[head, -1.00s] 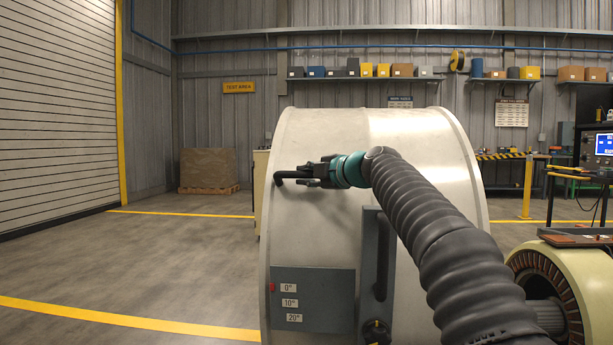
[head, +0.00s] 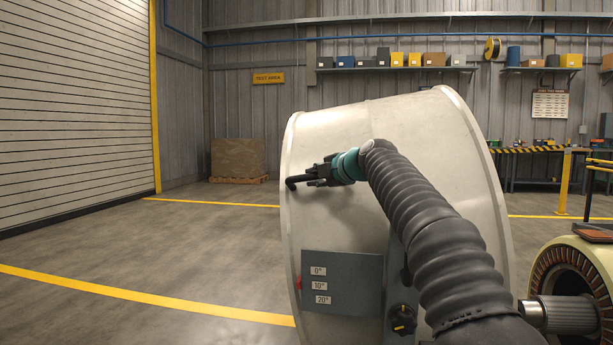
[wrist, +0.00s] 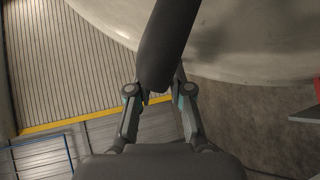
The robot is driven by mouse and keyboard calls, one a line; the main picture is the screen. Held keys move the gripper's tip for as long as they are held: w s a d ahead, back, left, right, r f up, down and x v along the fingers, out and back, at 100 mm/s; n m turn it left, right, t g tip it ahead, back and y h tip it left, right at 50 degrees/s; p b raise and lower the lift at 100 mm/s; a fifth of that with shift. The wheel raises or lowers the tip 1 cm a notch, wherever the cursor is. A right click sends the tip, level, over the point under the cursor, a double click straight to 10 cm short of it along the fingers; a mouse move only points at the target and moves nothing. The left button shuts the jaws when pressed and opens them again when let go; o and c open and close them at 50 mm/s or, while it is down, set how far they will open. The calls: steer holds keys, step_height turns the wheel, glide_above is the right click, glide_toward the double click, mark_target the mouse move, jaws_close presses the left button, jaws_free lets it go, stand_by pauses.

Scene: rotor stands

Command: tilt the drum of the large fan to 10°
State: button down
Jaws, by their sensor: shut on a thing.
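The pale drum (head: 345,215) of the large fan stands in the middle of the head view, tilted, its top edge sloping up to the right. My gripper (head: 313,176) is shut on a black handle (head: 292,182) at the drum's left side; the dark handle bar also shows between the fingers in the wrist view (wrist: 165,50). A grey scale plate (head: 350,285) carries the labels 0°, 10° and 20°. A small red pointer (head: 299,284) at its left edge lies about level with the 10° label (head: 319,286). My arm hides part of the drum and stand.
A black knob with a yellow mark (head: 403,319) sits low on the stand, beside my arm. A cream machine with a copper-toned ring (head: 560,270) stands close at right. The floor (head: 130,235) at left is clear.

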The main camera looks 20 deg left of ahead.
steer(key=shift+d, duration=0.15)
steer(key=c, duration=1.1)
jaws_free()
steer(key=shift+o, duration=0.2)
steer(key=shift+r, duration=0.1)
steer(key=v, duration=1.2)
